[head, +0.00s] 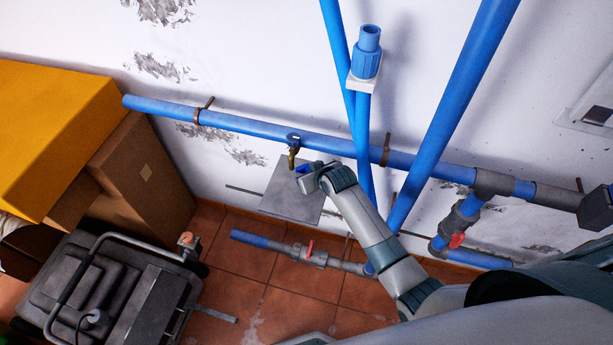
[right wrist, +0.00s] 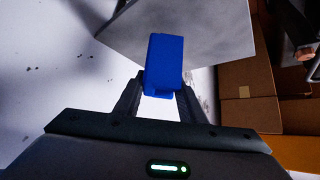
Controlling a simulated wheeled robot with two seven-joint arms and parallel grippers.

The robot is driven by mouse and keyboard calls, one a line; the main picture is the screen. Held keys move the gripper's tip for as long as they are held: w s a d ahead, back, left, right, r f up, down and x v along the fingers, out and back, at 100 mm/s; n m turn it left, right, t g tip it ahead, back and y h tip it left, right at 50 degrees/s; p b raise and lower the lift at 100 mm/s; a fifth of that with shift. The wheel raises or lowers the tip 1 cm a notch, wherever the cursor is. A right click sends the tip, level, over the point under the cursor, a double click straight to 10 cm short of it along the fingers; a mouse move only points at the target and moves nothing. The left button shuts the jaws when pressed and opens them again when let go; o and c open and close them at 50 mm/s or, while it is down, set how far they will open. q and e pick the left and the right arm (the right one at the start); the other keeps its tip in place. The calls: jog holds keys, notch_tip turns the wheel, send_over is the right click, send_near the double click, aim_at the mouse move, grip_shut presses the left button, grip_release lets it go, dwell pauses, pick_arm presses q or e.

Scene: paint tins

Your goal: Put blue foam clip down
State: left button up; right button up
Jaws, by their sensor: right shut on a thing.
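The blue foam clip (right wrist: 164,62) is a small plain blue block in the right wrist view. It sits between the two dark fingers of my right gripper (right wrist: 162,88), which is shut on it. In the head view the right gripper (head: 305,172) is at the end of my arm, in front of a grey square plate near the wall. A small bit of blue shows at its tip there, and most of the clip is hidden. My left gripper is not in view.
The grey plate (head: 283,203) is behind the gripper, below a blue wall pipe (head: 250,126) with a brass tap (head: 293,150). More blue pipes (head: 452,110) rise to the right. Cardboard boxes (head: 146,178) and a grey case (head: 100,290) stand left. Tiled floor (head: 280,310) is partly clear.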

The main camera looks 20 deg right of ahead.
jog(key=shift+r, duration=0.65)
pick_arm(q)
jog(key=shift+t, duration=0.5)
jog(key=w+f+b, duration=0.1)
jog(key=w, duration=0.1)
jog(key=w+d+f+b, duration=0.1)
jog(key=b, duration=0.1)
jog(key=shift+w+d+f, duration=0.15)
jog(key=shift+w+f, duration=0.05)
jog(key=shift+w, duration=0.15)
pick_arm(e)
jog(key=s+d, duration=0.3)
jog(key=s, duration=1.4)
jog(key=shift+s+d+r, duration=0.15)
jog(key=shift+s+d, duration=0.05)
jog(key=shift+s, duration=0.15)
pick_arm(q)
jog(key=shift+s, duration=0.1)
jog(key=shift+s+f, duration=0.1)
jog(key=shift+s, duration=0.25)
